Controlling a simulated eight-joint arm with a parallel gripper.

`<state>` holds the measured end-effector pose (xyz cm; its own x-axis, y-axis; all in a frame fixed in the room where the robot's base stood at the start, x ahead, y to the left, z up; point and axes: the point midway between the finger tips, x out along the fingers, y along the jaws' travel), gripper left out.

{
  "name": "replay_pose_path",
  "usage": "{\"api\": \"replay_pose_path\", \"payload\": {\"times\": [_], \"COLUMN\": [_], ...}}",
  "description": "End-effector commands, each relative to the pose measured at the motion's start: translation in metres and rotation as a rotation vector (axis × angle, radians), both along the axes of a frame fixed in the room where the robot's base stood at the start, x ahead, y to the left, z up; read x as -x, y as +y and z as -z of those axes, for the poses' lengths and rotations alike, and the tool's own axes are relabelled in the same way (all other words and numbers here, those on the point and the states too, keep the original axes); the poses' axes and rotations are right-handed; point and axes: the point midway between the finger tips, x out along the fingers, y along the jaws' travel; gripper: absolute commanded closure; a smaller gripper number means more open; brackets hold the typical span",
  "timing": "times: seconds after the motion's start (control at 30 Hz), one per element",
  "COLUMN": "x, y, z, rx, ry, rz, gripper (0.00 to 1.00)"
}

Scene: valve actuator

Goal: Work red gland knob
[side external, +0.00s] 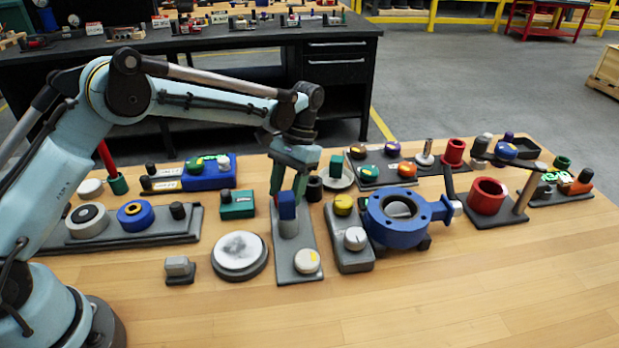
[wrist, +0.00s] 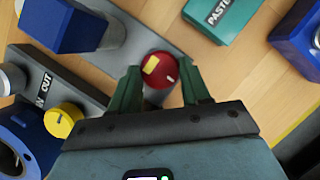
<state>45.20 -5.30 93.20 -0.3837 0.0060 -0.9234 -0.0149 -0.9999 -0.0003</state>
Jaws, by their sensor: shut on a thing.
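The red gland knob (wrist: 165,72) is round with a yellow mark on its top. In the wrist view it sits between the two green fingers of my gripper (wrist: 160,80), which are shut on its sides. The knob is on a grey plate (wrist: 121,43) that also carries a blue block (wrist: 62,24). In the side view my gripper (side external: 289,183) points down at the far end of that plate, behind the blue block (side external: 287,206).
A green box (wrist: 223,14) lies near the gripper. A yellow knob (wrist: 62,120) on a neighbouring plate and a blue valve body (side external: 400,222) stand close by. A round grey disc (side external: 239,251) is to the left. The wooden table front (side external: 400,310) is clear.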

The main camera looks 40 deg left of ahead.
Motion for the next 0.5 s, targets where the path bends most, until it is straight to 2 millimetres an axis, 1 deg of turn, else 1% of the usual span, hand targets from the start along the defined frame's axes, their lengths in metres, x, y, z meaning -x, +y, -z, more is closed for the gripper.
{"api": "replay_pose_path", "payload": {"times": [0.5], "x": [0.0013], "y": [-0.0052], "z": [-0.0004], "rx": [-0.001], "ry": [-0.001], "rz": [0.491], "gripper": [0.84]}}
